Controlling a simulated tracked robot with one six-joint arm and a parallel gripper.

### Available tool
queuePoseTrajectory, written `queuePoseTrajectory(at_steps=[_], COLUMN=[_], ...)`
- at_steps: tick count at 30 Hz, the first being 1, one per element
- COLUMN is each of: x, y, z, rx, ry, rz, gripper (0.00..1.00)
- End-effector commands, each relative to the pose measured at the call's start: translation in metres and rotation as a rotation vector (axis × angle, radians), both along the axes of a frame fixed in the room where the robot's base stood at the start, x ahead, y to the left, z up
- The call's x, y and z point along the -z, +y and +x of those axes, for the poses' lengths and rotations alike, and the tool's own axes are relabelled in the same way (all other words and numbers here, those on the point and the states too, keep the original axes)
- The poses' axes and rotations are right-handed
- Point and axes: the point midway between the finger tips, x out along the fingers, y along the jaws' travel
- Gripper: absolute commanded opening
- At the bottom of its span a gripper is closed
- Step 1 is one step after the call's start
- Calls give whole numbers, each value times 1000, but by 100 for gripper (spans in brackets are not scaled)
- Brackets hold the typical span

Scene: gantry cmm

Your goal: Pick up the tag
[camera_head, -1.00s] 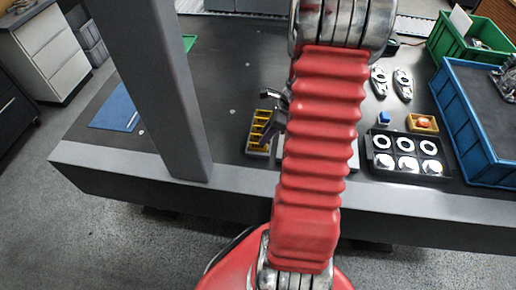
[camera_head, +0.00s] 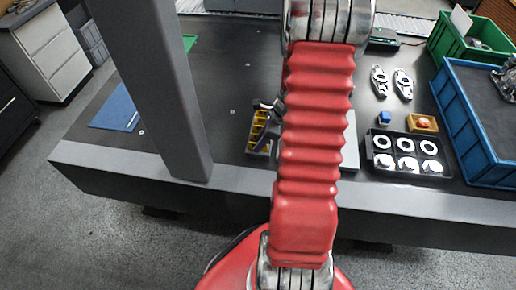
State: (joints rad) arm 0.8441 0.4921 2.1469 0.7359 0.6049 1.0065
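I cannot make out a thing that is clearly the tag; my red arm covers the middle of the bench. A small grey tray (camera_head: 249,150) with several yellow pieces (camera_head: 257,128) lies on the bench just left of my arm. My gripper (camera_head: 265,115) shows only in part at the arm's left edge, over or beside the right side of this tray. Its fingertips are small and mostly hidden, so I cannot tell whether it is open or holds anything.
A grey column (camera_head: 150,90) rises at left.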

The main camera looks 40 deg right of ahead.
Motion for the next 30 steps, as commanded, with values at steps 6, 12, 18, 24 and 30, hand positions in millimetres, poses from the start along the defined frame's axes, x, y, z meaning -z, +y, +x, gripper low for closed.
queuePoseTrajectory(at_steps=[6,12,18,24,30], x=[0,0,0,0,-3], y=[0,0,0,0,0], z=[0,0,0,0,0], rx=[0,0,0,0,-1], ry=[0,0,0,0,-1], rz=[0,0,0,0,-1], gripper=[15,1,0,0,0])
